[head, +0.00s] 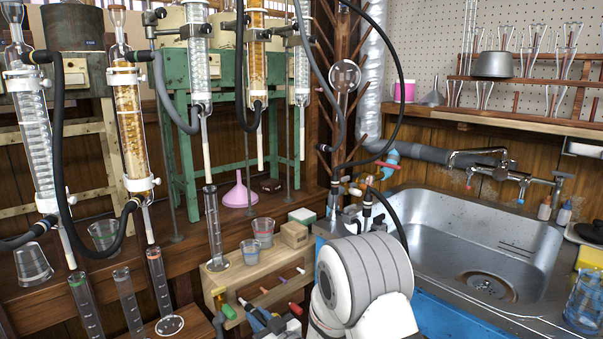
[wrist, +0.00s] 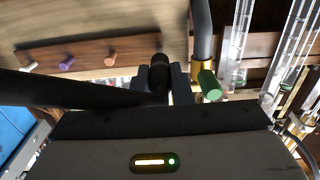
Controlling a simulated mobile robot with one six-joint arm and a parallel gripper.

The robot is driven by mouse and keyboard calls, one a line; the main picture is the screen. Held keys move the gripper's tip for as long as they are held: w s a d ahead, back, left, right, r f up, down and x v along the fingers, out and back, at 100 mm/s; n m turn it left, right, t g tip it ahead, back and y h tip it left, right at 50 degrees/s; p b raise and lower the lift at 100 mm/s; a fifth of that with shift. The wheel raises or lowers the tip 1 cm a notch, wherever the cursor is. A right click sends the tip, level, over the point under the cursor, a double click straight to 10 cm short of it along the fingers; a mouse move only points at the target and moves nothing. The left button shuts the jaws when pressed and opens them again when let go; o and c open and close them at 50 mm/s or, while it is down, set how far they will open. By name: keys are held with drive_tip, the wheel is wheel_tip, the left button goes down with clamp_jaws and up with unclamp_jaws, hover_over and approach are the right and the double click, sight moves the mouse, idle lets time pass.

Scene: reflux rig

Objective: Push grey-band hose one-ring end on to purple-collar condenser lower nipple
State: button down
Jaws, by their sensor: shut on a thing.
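In the wrist view my gripper (wrist: 160,82) is shut on a black hose end (wrist: 158,72), which stands up between the two dark fingers. A thick dark length (wrist: 70,88) runs in from the left towards the fingers; I cannot tell whether it is the same hose. No grey band or ring shows clearly. In the head view several glass condensers (head: 131,130) hang at the left and top, with black or grey hoses on some side nipples. No purple collar can be made out. My fingers are not clearly seen there, low behind my arm.
A wooden rack with coloured pegs (head: 265,291) stands close to my gripper. Glass cylinders (head: 214,228) and beakers crowd the bench. A steel sink (head: 470,235) lies right.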

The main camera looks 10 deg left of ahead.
sight(261, 317)
drive_tip(key=shift+b+v, duration=0.55)
drive_tip(key=shift+v, duration=1.05)
drive_tip(key=shift+r, duration=0.1)
drive_tip(key=shift+w+r, duration=0.15)
drive_tip(key=shift+r, duration=0.15)
drive_tip(key=w+d+r+m+t+h+p, duration=0.25)
drive_tip(key=w+r+p, duration=0.6)
drive_tip(key=r, duration=0.85)
drive_tip(key=w+d+r+m+t+h+p, duration=0.15)
drive_tip(key=w+r+h+p, duration=0.25)
drive_tip(key=w+r+p, duration=0.9)
drive_tip(key=w+d+r+m+t+h+p, duration=0.25)
drive_tip(key=w+r+p, duration=0.2)
drive_tip(key=r, duration=1.55)
drive_tip(key=shift+m+g, duration=0.35)
drive_tip(key=shift+d+f+p+x, duration=0.15)
drive_tip(key=shift+p+x, duration=0.25)
drive_tip(key=shift+x, duration=1)
drive_tip(key=shift+d+f+p+x, duration=0.15)
drive_tip(key=shift+p+x, duration=0.25)
drive_tip(key=shift+x, duration=1)
drive_tip(key=shift+r, duration=0.2)
drive_tip(key=shift+w+a+p, duration=0.1)
drive_tip(key=shift+w+p, duration=0.2)
drive_tip(key=shift+w, duration=0.45)
drive_tip(key=shift+w, duration=0.1)
